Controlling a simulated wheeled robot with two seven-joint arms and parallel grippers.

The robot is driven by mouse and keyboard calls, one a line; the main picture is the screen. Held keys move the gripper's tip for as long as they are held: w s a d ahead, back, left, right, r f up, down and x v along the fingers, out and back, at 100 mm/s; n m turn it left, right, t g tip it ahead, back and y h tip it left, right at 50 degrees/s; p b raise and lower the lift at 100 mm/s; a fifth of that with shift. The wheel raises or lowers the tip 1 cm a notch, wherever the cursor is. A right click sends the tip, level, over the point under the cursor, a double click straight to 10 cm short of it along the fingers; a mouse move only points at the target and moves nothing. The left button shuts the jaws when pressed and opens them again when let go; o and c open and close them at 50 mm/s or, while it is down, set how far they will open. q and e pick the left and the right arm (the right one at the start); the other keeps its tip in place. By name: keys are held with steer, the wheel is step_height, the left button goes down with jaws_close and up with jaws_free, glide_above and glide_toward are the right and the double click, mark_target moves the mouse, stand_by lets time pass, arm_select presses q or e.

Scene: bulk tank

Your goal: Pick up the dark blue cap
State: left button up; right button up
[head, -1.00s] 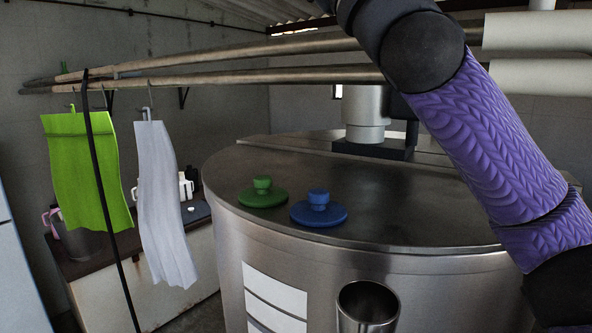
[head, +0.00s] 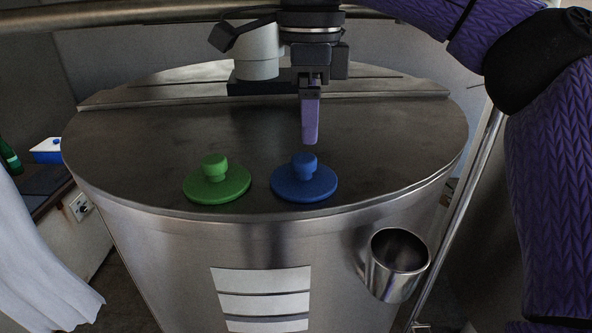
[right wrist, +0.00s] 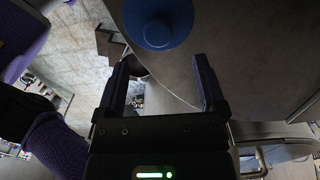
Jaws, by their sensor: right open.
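The dark blue cap (head: 304,184), a round disc with a knob on top, lies on the tank's metal top (head: 150,140) near its front edge. My right gripper (head: 310,135) is above and just behind the cap's knob in the head view, pointing down and apart from it. In the right wrist view the cap (right wrist: 158,22) shows at the top, beyond the two spread fingers of the gripper (right wrist: 160,75). The gripper is open with nothing between its fingers. My left gripper is not in view.
A green cap (head: 217,184) lies on the tank top just left of the blue one. A metal cup (head: 398,264) hangs on the tank's front right. A grey motor unit (head: 257,55) stands at the back. The tank top left of the caps is clear.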

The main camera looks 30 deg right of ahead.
mark_target(304, 156)
steer(key=f, duration=0.2)
steer(key=f+p, duration=0.2)
steer(key=f, duration=0.1)
steer(key=shift+a+f, duration=0.25)
steer(key=shift+f, duration=0.1)
steer(key=shift+d+f, duration=0.1)
steer(key=shift+f, duration=0.4)
steer(key=c, duration=1.2)
jaws_close()
steer(key=shift+w+r, duration=0.1)
